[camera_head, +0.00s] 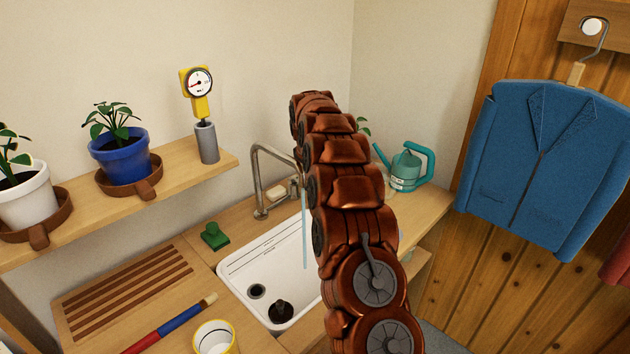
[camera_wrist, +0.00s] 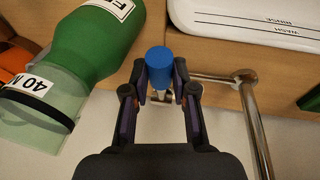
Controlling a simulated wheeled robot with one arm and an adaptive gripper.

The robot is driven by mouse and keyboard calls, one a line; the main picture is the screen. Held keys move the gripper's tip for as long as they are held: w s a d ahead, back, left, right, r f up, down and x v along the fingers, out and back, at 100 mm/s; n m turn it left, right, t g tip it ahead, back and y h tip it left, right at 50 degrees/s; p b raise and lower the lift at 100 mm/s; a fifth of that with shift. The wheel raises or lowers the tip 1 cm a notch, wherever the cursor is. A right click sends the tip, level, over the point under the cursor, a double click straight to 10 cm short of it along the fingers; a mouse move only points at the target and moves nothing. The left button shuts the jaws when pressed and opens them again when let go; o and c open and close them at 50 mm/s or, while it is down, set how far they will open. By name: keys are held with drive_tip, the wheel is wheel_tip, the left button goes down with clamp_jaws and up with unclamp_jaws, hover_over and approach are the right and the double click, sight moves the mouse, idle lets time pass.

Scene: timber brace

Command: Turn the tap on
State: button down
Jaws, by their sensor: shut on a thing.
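The metal tap (camera_head: 261,185) stands at the back of the white sink (camera_head: 276,256), its neck arching over the basin. A thin pale-blue stream (camera_head: 304,235) drops from near the spout beside my arm. In the wrist view my gripper (camera_wrist: 160,80) is shut on a blue cylindrical knob (camera_wrist: 159,58), one finger on each side. A metal pipe of the tap (camera_wrist: 262,135) runs close by on the right, with a thinner bar reaching towards the knob. My arm hides the gripper and the knob in the head view.
A green bottle (camera_wrist: 92,45) lies close left of my gripper in the wrist view. A teal watering can (camera_head: 406,168) stands right of my arm. A shelf (camera_head: 185,180) with potted plants and a gauge is at left. A cup (camera_head: 214,338) and brush (camera_head: 172,325) are in front.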

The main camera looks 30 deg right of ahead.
drive_tip(key=shift+d, duration=0.15)
drive_tip(key=c, duration=1.2)
unclamp_jaws()
drive_tip(key=shift+r, duration=0.1)
drive_tip(key=v, duration=1.2)
